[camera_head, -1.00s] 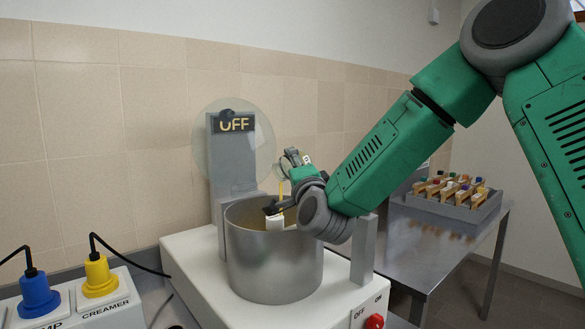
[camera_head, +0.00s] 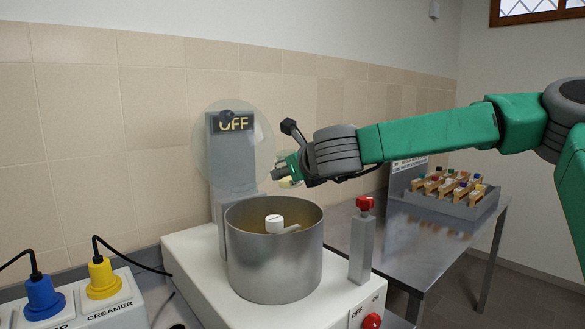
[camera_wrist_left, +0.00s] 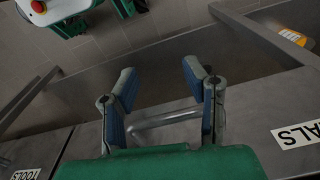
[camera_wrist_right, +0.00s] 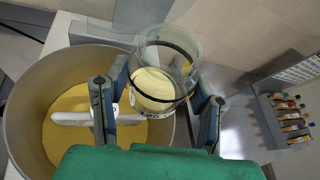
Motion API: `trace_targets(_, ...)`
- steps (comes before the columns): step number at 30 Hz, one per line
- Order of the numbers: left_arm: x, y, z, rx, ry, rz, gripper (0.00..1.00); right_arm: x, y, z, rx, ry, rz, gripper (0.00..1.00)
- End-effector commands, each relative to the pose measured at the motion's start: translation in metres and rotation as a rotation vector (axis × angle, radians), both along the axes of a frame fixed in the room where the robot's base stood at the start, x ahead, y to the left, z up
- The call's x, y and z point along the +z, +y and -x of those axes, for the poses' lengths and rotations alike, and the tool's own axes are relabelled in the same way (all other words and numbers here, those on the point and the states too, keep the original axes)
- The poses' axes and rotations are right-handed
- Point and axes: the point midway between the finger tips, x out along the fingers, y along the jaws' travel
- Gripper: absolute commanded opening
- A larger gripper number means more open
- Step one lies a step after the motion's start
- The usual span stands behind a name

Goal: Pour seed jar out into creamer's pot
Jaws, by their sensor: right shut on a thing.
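The creamer's pot (camera_head: 262,268) is an open grey metal cylinder on a white base. In the right wrist view the pot (camera_wrist_right: 28,90) holds yellow matter around a white stirrer (camera_wrist_right: 75,118). My right gripper (camera_head: 284,170) is above the pot's back right rim, shut on the seed jar. The clear glass jar (camera_wrist_right: 168,48) shows between its fingers (camera_wrist_right: 157,98), with pale yellow matter visible in or through its lower end. I cannot tell whether the jar's mouth is open or how much is inside. My left gripper (camera_wrist_left: 162,82) is open and empty, seen only in its wrist view.
An upright plate reading OFF (camera_head: 232,165), with a clear disc, stands behind the pot. A red-knobbed post (camera_head: 362,240) stands right of it. A rack of small bottles (camera_head: 452,200) sits on the steel table (camera_head: 400,242). Blue (camera_head: 42,298) and yellow plugs (camera_head: 102,278) are at left.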

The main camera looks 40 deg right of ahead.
Motion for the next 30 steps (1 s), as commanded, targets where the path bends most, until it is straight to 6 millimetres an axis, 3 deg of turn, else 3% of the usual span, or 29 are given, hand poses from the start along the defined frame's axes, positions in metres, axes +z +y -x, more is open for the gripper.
trace_targets(3, -0.002, 0.000, 0.000, 0.000, 0.000, 0.000, 0.40, 0.000, 0.002, 0.000, 0.000, -0.005, -0.172, 0.12)
trace_targets(13, 0.001, 0.000, 0.000, 0.000, 0.000, 0.000, 0.40, 0.004, 0.006, 0.000, 0.002, -0.005, -0.170, 0.12)
trace_targets(30, 0.039, 0.000, 0.000, 0.000, 0.000, 0.000, 0.40, 0.052, 0.003, 0.000, 0.001, -0.005, -0.169, 0.12)
